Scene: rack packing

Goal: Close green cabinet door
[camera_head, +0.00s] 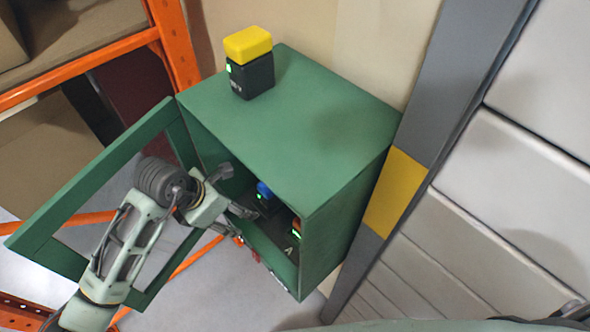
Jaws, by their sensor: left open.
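The green cabinet (300,105) is mounted by the wall, its open front facing left and down. Its green door (95,180), a frame with an open middle, stands wide open to the left, hinged at the cabinet's far left edge. My left gripper (240,198) is open at the cabinet's opening, its fingers pointing inside. The left arm crosses in front of the door and hides part of its frame. I cannot tell whether the gripper touches anything. My right gripper is out of view.
Inside the cabinet are a dark item with a blue top (264,190) and one marked A (292,243). A black box with a yellow top (250,62) stands on the cabinet. An orange rack (90,66) is at left, a grey-yellow post (395,190) at right.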

